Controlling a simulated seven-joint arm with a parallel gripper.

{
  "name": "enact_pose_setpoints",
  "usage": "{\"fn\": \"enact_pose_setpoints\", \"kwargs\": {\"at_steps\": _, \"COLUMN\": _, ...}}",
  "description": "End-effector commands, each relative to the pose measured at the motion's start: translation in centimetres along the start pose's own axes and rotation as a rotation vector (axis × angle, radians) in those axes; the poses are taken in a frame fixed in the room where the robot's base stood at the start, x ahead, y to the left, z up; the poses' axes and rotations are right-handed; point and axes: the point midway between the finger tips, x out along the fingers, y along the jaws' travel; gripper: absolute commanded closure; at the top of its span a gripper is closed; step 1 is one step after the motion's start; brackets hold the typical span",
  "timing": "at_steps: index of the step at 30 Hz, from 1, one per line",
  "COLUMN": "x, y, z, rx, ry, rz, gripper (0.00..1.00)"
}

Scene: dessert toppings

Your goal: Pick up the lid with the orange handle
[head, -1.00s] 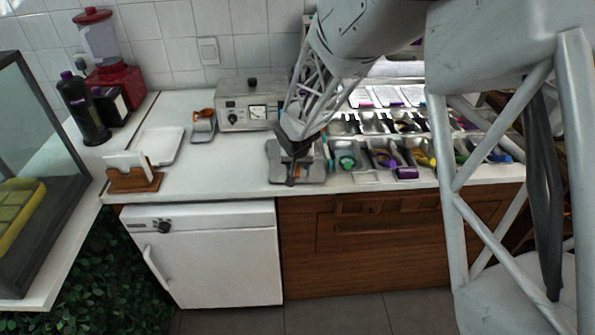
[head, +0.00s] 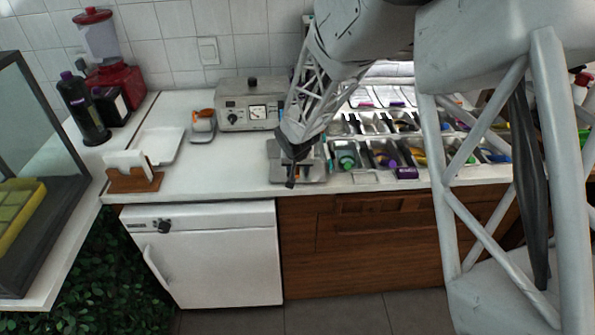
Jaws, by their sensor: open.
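A silver metal lid or tray (head: 281,176) lies on the white counter, at the left end of the row of topping containers. My gripper (head: 291,174) is over it, pointing down, and hides much of its middle. The gripper is open, with nothing visible held between its fingers.
Several topping containers (head: 346,160) stand to the right of the gripper. A silver appliance with a dial (head: 231,116) stands behind, and a grey item with an orange part (head: 203,126) is left of it.

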Motion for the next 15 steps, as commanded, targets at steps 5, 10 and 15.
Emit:
{"fn": "enact_pose_setpoints", "kwargs": {"at_steps": 5, "x": 0.16, "y": 0.0, "z": 0.08, "rx": 0.0, "ry": 0.0, "rz": 0.0, "gripper": 0.56}}
{"fn": "enact_pose_setpoints", "kwargs": {"at_steps": 10, "x": 0.26, "y": 0.0, "z": 0.12, "rx": 0.0, "ry": 0.0, "rz": 0.0, "gripper": 0.66}}
{"fn": "enact_pose_setpoints", "kwargs": {"at_steps": 15, "x": 0.25, "y": 0.0, "z": 0.11, "rx": 0.0, "ry": 0.0, "rz": 0.0, "gripper": 0.92}}
